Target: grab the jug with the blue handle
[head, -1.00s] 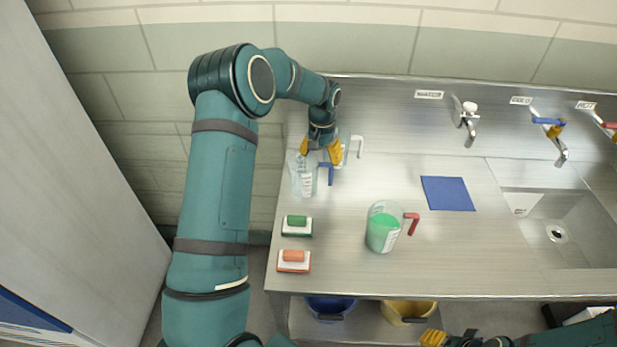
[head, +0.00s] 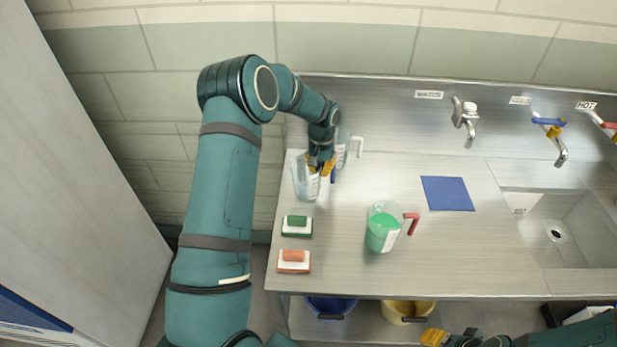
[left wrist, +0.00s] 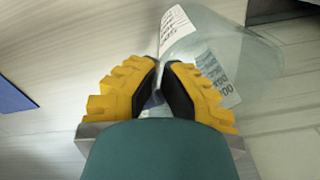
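The jug with the blue handle (head: 303,182) is clear and stands upright at the left end of the steel counter. It also shows in the left wrist view (left wrist: 225,50), with printed white labels. My left gripper (head: 321,167) is at the jug's handle side, its yellow fingers drawn close together. In the left wrist view the left gripper (left wrist: 164,72) has a bluish bit of the handle between its black pads, and it looks shut on it. The handle is mostly hidden. My right gripper (head: 433,337) shows only partly at the bottom edge.
A clear jug with a white handle (head: 345,148) stands close behind. A jug of green liquid with a red handle (head: 382,232) stands to the front right. A blue cloth (head: 447,194) lies near the sink (head: 565,222).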

